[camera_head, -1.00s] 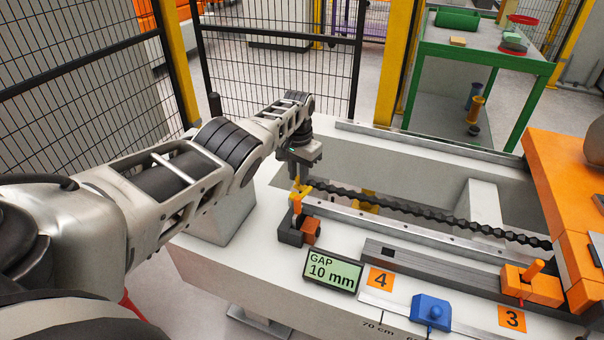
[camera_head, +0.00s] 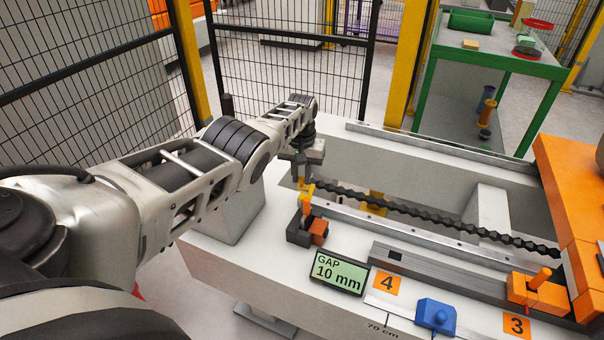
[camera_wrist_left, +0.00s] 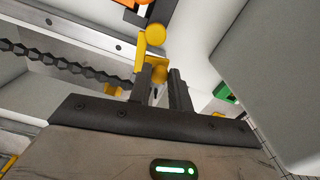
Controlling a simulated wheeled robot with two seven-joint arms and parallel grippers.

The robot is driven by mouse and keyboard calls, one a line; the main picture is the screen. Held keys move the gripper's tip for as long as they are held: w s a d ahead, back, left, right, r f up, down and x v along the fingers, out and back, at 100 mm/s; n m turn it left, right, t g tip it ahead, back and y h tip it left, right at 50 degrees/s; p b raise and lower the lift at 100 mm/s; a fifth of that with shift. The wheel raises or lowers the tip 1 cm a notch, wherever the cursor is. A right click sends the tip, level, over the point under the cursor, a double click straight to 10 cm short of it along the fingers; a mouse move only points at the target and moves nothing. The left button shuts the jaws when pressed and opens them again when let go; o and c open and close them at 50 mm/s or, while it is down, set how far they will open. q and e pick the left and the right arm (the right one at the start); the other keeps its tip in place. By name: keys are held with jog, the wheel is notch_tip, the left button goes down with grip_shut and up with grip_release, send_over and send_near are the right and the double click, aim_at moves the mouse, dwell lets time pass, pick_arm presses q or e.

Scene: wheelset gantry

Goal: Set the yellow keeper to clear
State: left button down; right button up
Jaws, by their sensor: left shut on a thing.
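The yellow keeper (camera_head: 308,191) is a small yellow part at the left end of the dark ribbed bar, above a black and orange block (camera_head: 306,230). The exact contact is partly hidden. My right gripper is not in view.
The dark ribbed bar (camera_head: 430,212) runs right from the keeper between metal rails. A display (camera_head: 340,272) reads GAP 10 mm. In front are a blue block (camera_head: 436,316) and an orange clamp (camera_head: 538,291). An orange housing (camera_head: 575,190) stands right; mesh fencing (camera_head: 290,60) stands behind.

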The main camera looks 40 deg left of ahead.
aim_at(301, 178)
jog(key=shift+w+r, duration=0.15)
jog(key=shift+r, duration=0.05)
pick_arm(q)
jog(key=c, duration=1.3)
grip_release()
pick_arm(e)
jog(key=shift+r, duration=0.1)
pick_arm(q)
jog(key=shift+r, duration=0.3)
notch_tip(301, 178, up, 5)
jog(key=p, duration=0.4)
jog(key=shift+f, duration=0.1)
notch_tip(301, 178, up, 11)
jog(key=p, duration=0.3)
jog(key=shift+f+p, duration=0.2)
jog(key=shift+p, duration=0.1)
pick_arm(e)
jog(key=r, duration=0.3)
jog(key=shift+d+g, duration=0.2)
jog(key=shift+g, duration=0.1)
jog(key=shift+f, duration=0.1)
